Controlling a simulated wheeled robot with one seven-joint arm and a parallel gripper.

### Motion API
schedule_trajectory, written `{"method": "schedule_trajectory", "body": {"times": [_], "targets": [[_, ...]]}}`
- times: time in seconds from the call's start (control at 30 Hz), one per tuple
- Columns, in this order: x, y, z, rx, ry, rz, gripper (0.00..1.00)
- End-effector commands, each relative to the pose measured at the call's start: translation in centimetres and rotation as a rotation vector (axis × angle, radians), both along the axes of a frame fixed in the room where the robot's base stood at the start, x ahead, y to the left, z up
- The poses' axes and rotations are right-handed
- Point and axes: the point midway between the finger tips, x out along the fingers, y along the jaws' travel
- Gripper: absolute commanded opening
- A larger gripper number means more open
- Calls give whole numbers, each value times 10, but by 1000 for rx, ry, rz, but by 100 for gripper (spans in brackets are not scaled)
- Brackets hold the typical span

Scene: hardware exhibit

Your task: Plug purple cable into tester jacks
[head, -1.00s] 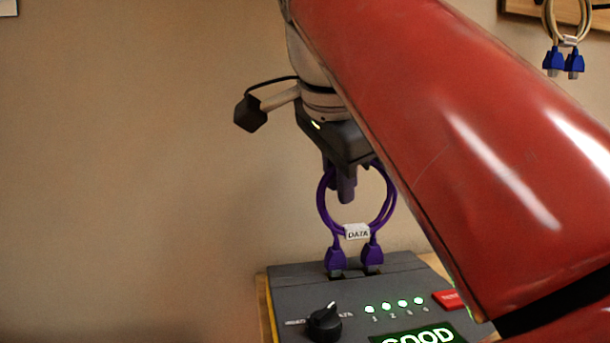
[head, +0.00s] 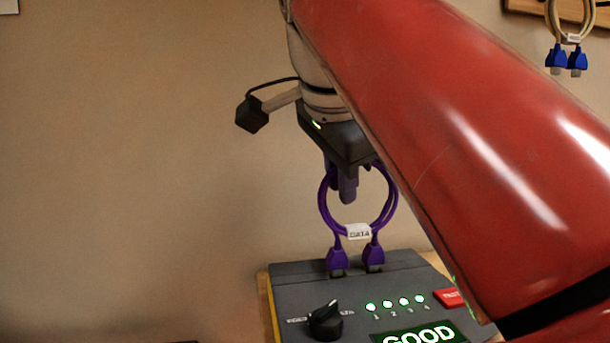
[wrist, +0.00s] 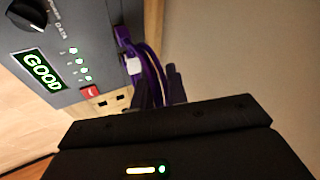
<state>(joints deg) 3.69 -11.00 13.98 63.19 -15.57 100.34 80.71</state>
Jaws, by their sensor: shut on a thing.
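The purple cable (head: 323,201) is a loop with a white label and two purple plugs hanging down. My gripper (head: 346,190) is shut on the top of the loop, above the grey tester (head: 410,270). The plugs stand upright at the tester's back top edge, over its jacks, their lower ends at the jack openings; how deep they sit I cannot tell. The tester has a black knob (head: 325,321), a lit green GOOD display (head: 418,335) and several lit green lights. The wrist view also shows the purple cable (wrist: 151,57) beside the tester (wrist: 95,22).
A beige cable with blue plugs (head: 566,58) hangs from a wooden board at the upper right. A red button (head: 448,298) is on the tester's right side. My red arm covers the right part of the head view. Bare wall lies to the left.

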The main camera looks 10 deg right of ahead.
Motion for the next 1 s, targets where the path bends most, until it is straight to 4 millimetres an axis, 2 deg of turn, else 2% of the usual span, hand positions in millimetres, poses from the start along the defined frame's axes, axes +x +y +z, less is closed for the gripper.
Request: {"method": "schedule_trajectory", "body": {"times": [1.0], "targets": [[0, 0, -6, 0, 0, 0, 0]]}}
